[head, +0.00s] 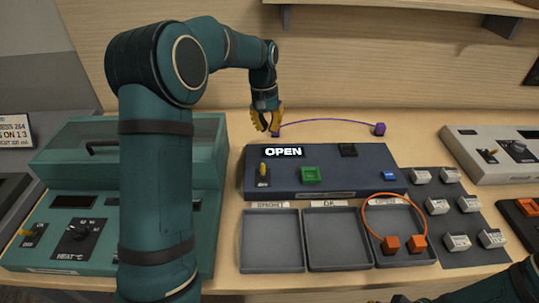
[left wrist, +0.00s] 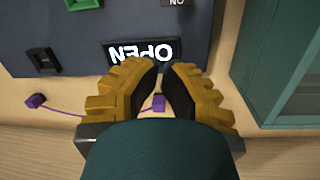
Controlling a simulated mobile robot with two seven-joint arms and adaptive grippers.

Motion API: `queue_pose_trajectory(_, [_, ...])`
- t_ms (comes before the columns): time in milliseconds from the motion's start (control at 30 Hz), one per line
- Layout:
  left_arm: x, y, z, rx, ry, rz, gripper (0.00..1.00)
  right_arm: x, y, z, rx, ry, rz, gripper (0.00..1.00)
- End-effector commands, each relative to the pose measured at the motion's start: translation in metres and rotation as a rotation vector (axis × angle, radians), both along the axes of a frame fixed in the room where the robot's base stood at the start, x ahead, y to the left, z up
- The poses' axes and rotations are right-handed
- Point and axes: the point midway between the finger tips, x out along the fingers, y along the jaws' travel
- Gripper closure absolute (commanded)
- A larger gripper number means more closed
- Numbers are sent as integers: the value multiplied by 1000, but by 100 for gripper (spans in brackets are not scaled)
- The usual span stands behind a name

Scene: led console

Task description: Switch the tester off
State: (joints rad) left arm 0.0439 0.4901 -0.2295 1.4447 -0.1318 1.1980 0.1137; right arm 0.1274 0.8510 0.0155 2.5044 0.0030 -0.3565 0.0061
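The tester (head: 330,172) is a dark blue console with a lit white "OPEN" display (head: 284,152); the display also shows in the left wrist view (left wrist: 145,52). Its toggle switch (head: 263,171) has a yellow lever and sits at the left of the sloped top, below the display. A green button (head: 311,175) and a blue button (head: 389,175) are further right. My left gripper (head: 268,124) is behind the tester's back left, fingers pointing down, with a gap between them.
A purple lead lies behind the tester, with end blocks (head: 379,129) and (left wrist: 159,102), the second near my left fingers. Grey trays (head: 272,268) stand in front, with an orange lead (head: 391,243) at the right one. A teal heat machine (head: 60,225) stands left.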

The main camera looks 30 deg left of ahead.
Motion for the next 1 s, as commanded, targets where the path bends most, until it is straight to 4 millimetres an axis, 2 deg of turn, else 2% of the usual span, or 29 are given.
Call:
queue_pose_trajectory(167, [0,-1,-10,-1,2,0,100,0,0,-2,0,1,0,100])
queue_pose_trajectory(267, [-1,-3,-24,0,4,0,100,-1,0,-6,0,2,2,100])
queue_pose_trajectory(667, [-4,-12,-102,0,4,0,100,-6,1,-21,3,14,11,100])
queue_pose_trajectory(1000, [-36,-21,-85,0,0,0,100,-6,1,-24,3,13,12,100])
